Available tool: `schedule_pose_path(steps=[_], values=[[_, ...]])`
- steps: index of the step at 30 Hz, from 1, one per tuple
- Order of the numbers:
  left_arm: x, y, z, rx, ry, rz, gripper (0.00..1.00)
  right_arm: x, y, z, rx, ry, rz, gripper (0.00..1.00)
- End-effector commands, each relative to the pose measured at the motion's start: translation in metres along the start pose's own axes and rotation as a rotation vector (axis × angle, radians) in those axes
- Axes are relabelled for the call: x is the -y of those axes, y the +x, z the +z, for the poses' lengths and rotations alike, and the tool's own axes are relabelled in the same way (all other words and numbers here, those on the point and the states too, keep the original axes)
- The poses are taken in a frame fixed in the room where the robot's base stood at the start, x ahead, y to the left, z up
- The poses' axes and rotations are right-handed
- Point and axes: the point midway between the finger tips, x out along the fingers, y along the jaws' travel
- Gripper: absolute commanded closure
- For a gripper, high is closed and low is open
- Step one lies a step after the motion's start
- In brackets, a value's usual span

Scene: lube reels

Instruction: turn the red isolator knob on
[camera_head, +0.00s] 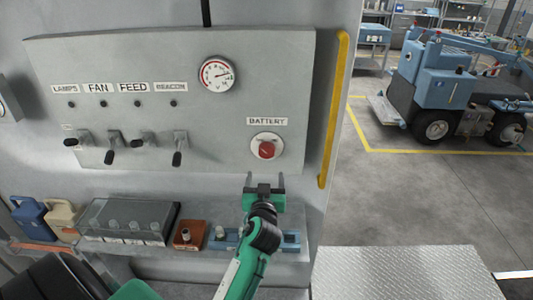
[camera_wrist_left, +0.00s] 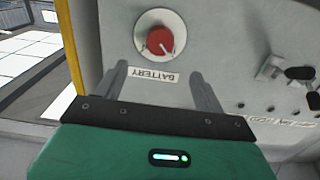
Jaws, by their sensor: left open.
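The red isolator knob (camera_head: 267,150) sits on a pale round plate under the BATTERY label (camera_head: 267,121), at the right of the grey panel (camera_head: 225,120). In the left wrist view the red knob (camera_wrist_left: 160,41) shows upside down, beyond the fingertips. My left gripper (camera_head: 265,181) is just below the knob in the head view, with its two fingers apart and nothing between them. The fingers also show in the left wrist view (camera_wrist_left: 160,85), spread on either side of the BATTERY label. The gripper is apart from the knob. My right gripper is not in view.
A gauge (camera_head: 217,74) is above the knob. Several toggle levers (camera_head: 144,139) are at the panel's left. A yellow handrail (camera_head: 333,110) runs beside its right edge. A shelf below holds a clear-covered box (camera_head: 128,220) and a brown block (camera_head: 190,235).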

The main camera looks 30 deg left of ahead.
Motion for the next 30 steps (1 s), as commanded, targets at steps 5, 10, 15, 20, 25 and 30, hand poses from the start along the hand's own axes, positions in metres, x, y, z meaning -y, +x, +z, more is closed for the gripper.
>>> schedule_pose_path(steps=[5, 10, 15, 20, 25, 30], values=[[0.001, 0.037, -0.006, 0.000, 0.004, -0.001, 0.29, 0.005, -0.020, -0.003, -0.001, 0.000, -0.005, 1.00], [0.000, 0.069, -0.004, 0.001, 0.004, 0.000, 0.29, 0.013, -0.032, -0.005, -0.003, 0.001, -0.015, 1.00], [0.000, 0.095, -0.003, 0.002, 0.003, 0.000, 0.29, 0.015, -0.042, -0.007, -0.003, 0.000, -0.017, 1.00], [0.000, 0.110, -0.001, 0.001, 0.003, 0.001, 0.29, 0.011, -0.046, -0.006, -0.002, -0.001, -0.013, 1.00], [0.000, 0.116, 0.000, 0.002, 0.002, 0.000, 0.29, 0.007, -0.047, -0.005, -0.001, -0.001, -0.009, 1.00], [0.000, 0.116, 0.001, 0.002, 0.002, 0.000, 0.29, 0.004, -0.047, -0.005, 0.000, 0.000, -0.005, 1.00]])
